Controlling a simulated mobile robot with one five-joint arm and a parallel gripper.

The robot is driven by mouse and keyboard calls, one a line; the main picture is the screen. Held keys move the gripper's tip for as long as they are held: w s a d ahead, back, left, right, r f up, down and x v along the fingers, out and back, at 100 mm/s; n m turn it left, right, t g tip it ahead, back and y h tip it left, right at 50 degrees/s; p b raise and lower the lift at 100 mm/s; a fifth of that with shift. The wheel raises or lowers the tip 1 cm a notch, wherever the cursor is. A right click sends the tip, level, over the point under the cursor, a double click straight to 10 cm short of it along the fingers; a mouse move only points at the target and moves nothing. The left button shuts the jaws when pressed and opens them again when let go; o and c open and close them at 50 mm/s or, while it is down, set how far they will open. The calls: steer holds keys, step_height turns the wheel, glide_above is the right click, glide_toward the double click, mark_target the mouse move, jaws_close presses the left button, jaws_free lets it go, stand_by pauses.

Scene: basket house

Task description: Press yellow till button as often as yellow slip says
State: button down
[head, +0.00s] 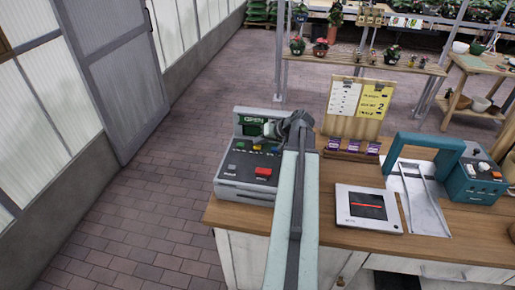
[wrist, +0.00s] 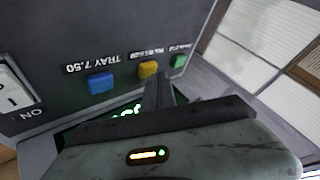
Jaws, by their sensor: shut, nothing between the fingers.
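The grey till (head: 247,190) stands at the left end of the wooden counter, with a lit screen, a red key and small coloured buttons. In the wrist view its blue button (wrist: 101,82), yellow button (wrist: 148,69) and green button (wrist: 179,61) sit in a row. My gripper (wrist: 160,84) is shut and empty, its tip close to the yellow button; I cannot tell whether it touches. In the head view my gripper (head: 275,130) is over the till. The yellow slip (head: 375,100) is on the board behind the counter; a "2" shows, the other words are blurred.
A white slip (head: 345,97) is beside the yellow one. A tablet-like device (head: 361,208), a metal tray (head: 424,200) and a teal machine (head: 475,178) stand to the right. Purple packets (head: 352,146) lie before the board. Tiled floor is clear at the left.

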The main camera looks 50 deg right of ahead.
mark_target(260, 147)
steer(key=shift+f+b, duration=0.45)
steer(key=shift+b, duration=0.05)
stand_by(0.5)
steer(key=shift+r, duration=0.1)
steer(key=shift+r+p, duration=0.8)
steer(key=shift+p, duration=0.1)
step_height(260, 147, up, 5)
steer(key=p, duration=0.5)
steer(key=shift+r, duration=0.15)
stand_by(0.4)
